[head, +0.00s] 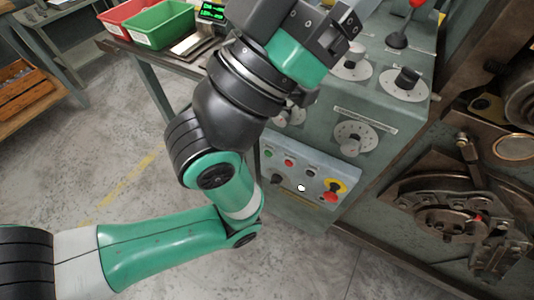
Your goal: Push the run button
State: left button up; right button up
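The control panel (308,203) is a pale box low on the front of the grey-green machine cabinet. It carries a green button (268,153), a red button (288,161), a dark button (311,171), a black knob (278,179), a white round spot or button (301,187) and a red stop knob on yellow (333,192). The labels are too small to read, so I cannot tell which one is marked run. My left gripper (345,28) is above the panel, in front of the cabinet's upper dials, apart from the buttons. Its finger gap is unclear. My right gripper is out of view.
Dials (355,138) and a red-topped lever (407,22) stick out of the cabinet. Brown coiler machinery (450,210) stands at right. A bench with a red bin (128,18) and a green bin (160,25) is at upper left. Open floor lies below the panel.

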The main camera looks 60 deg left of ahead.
pick_arm(q)
grip_shut()
dwell(1.5)
